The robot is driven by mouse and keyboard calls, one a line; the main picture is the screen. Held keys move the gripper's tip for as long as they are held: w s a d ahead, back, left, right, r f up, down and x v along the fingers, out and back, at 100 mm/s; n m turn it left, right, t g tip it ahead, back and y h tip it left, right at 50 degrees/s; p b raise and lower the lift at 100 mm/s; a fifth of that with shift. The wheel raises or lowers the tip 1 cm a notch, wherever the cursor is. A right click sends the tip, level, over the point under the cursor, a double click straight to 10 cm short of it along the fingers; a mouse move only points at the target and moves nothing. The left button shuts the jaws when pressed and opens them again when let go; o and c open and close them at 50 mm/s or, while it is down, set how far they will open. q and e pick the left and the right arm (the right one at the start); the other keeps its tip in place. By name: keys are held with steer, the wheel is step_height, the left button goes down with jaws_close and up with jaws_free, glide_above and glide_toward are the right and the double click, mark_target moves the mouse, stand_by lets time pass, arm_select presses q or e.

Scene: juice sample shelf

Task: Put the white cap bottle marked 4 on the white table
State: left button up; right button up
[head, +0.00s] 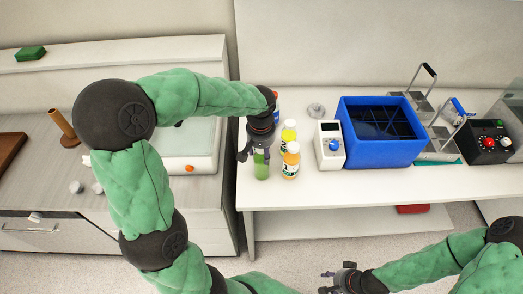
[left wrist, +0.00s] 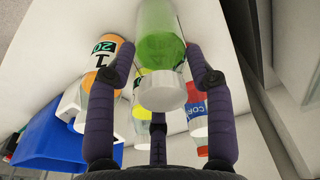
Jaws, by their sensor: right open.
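My left gripper (head: 255,152) reaches down over the white table (head: 350,185) around a green bottle (head: 261,168). In the left wrist view the green bottle (left wrist: 160,40) has a white cap (left wrist: 163,92) and sits between the bent fingers. The fingertips are close to its sides; I cannot tell if they press on it, or whether the bottle touches the table. No number is readable on its visible side. My right gripper (head: 334,279) is open and empty, low in front of the table.
An orange bottle (head: 291,163) and a yellow bottle (head: 288,132) stand right of the green one. A red-labelled bottle (left wrist: 194,103) is on the other side. A white device (head: 330,150), blue crate (head: 347,108) and black box (head: 485,145) stand further right. The table's front strip is clear.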

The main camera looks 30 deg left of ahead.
arm_select(q)
steer(key=o, duration=0.5)
steer(key=shift+c, duration=0.2)
step_height(320, 180, up, 12)
steer(key=s+p, duration=0.1)
steer(key=p, duration=0.2)
steer(key=shift+s+d, duration=0.15)
steer(key=shift+d, duration=0.1)
